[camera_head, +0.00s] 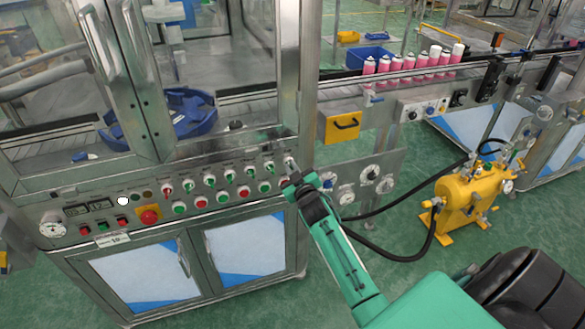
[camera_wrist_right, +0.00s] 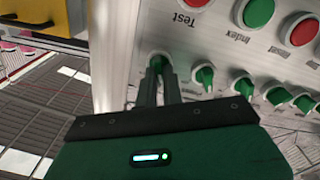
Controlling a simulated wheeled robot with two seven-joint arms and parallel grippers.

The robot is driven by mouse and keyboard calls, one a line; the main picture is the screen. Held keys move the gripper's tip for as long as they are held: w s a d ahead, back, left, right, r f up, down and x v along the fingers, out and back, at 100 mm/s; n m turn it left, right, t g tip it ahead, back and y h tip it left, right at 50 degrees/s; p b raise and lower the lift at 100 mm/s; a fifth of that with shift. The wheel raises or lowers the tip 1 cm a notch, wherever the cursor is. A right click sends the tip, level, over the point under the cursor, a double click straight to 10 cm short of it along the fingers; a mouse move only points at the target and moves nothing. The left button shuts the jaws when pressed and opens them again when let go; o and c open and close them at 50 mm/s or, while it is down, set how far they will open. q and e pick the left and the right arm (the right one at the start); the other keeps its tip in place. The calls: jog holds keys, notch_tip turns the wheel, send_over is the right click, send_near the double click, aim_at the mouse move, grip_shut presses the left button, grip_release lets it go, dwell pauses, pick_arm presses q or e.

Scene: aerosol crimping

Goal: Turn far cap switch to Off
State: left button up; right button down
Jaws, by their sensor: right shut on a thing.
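My right gripper (camera_head: 289,176) reaches the right end of the control panel in the head view. In the right wrist view its two fingers (camera_wrist_right: 158,75) are closed around the sides of a green switch knob (camera_wrist_right: 157,60), the end one of its row. This is the far cap switch by its place; its label and pointer direction cannot be read. In the head view the gripper mostly covers this switch. Similar green switch knobs (camera_wrist_right: 205,77) stand beside it. My left gripper does not show.
Round push buttons lie below the switches, such as a green one (camera_head: 265,187), and a red emergency button (camera_head: 149,215) is further left. A yellow drawer (camera_head: 342,127) and gauges sit to the right. A yellow pressure unit (camera_head: 463,205) with black hoses stands on the green floor.

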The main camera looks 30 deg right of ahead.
jog(key=shift+n, duration=0.4)
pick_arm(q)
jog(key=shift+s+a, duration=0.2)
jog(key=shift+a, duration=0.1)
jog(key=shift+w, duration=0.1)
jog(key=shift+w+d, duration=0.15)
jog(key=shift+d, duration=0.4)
pick_arm(e)
jog(key=c, duration=1.5)
grip_release()
jog(key=shift+c, duration=0.2)
